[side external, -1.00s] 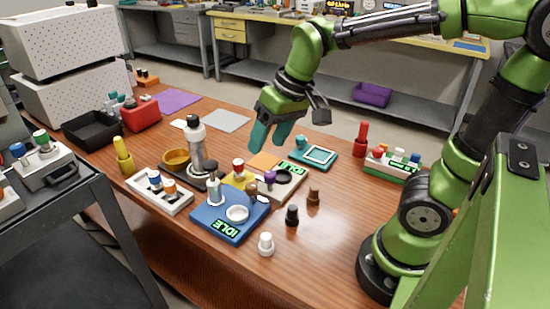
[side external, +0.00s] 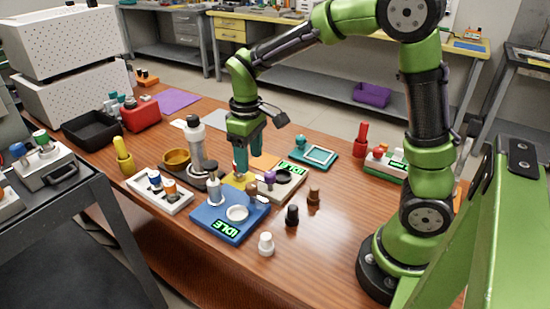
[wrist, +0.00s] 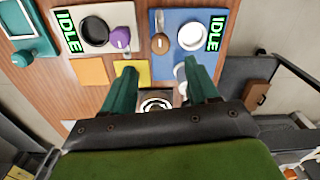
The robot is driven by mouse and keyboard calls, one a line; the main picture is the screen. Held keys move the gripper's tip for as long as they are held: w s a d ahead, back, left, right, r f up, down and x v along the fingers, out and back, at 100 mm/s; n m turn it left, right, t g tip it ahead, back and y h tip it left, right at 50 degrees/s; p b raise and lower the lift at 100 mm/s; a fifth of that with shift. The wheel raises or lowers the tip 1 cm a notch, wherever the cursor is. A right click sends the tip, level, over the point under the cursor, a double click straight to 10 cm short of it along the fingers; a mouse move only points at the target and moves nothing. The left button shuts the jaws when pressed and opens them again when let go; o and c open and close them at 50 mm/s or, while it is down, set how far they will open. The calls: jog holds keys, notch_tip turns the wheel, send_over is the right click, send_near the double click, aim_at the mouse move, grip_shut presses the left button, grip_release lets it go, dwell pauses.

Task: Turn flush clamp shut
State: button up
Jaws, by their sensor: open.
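I cannot tell for certain which part is the flush clamp. Two devices with IDLE displays stand on the wooden table: a blue one (side external: 207,226) with a white dish (side external: 237,213) and brown knob (wrist: 160,43), and a beige one (side external: 292,188) with a black dish (wrist: 95,31) and purple knob (side external: 270,177). My gripper (side external: 241,172) points down over the yellow mat (wrist: 136,69), behind the blue device. Its teal fingers are apart in the wrist view (wrist: 159,68). A round ringed part (wrist: 157,103) shows between them, partly hidden by my gripper.
Small black (side external: 292,214), brown (side external: 313,195) and white (side external: 266,243) pieces stand at the right front.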

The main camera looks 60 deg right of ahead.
aim_at(251, 185)
notch_tip(251, 185, down, 9)
jog(key=shift+r, duration=0.2)
jog(key=c, duration=1)
jog(key=shift+c, duration=0.2)
